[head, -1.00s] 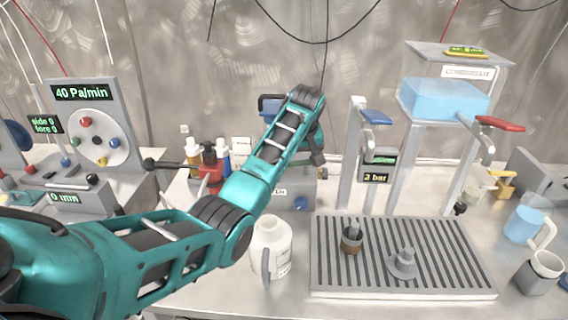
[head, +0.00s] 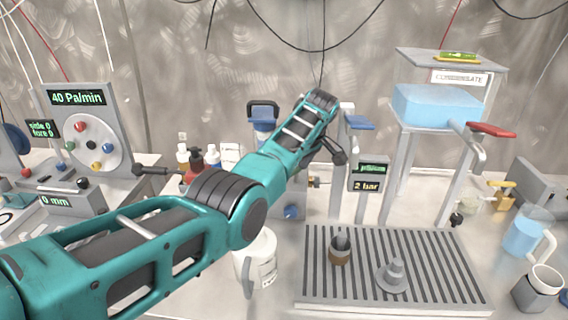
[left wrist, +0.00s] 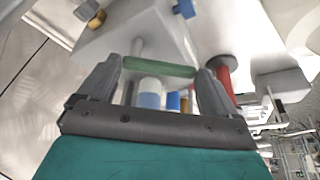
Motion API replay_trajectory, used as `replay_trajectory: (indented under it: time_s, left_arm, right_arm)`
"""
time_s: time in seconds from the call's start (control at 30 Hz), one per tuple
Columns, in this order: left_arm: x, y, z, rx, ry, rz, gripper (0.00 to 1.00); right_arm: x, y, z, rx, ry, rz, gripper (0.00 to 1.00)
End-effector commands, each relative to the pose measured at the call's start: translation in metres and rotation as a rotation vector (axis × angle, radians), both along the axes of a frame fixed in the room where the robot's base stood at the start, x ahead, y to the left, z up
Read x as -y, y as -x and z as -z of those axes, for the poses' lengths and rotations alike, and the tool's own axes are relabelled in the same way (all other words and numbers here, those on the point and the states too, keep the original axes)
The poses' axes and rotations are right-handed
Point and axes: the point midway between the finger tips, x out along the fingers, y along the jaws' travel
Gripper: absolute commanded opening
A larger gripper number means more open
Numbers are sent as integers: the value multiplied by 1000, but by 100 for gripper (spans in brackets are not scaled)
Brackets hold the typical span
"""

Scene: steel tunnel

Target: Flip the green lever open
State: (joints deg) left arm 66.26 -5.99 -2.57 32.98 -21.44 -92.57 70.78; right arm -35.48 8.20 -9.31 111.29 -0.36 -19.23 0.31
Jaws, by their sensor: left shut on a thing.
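The green lever (left wrist: 160,68) shows in the left wrist view as a short green bar. It lies crosswise between the two fingertips of my left gripper (left wrist: 158,72), which is shut on it. A pale grey housing (left wrist: 120,42) is just beyond it. In the head view my left arm reaches across the bench from the left. My right gripper is in neither view.
A white jug (head: 262,257) stands under my left forearm. A slatted drip tray (head: 440,270) is at the front right, below a stand with a blue tank (head: 435,105) and red handle (head: 491,130). Several bottles (head: 195,160) stand behind the arm. A gauge panel (head: 90,125) is left.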

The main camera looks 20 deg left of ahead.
Motion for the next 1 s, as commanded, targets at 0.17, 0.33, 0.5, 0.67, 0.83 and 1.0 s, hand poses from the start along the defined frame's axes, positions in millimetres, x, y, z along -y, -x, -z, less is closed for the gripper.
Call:
replay_trajectory:
  time_s: [0.17, 0.33, 0.5, 0.67, 0.83, 1.0]
  left_arm:
    - [0, -2, 1, 10, -4, -91, 38]
    - [0, -2, 0, 10, -5, -146, 38]
    - [0, -2, 0, 10, -5, -175, 38]
    - [0, -2, -1, 11, -4, -184, 38]
    - [0, -2, -1, 10, -4, -185, 38]
    - [0, -2, -1, 10, -3, -184, 95]
  right_arm:
    - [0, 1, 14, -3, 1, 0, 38]
    - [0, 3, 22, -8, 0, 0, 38]
    - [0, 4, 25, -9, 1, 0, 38]
    - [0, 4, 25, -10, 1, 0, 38]
    - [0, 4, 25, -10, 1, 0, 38]
    - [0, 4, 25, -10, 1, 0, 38]
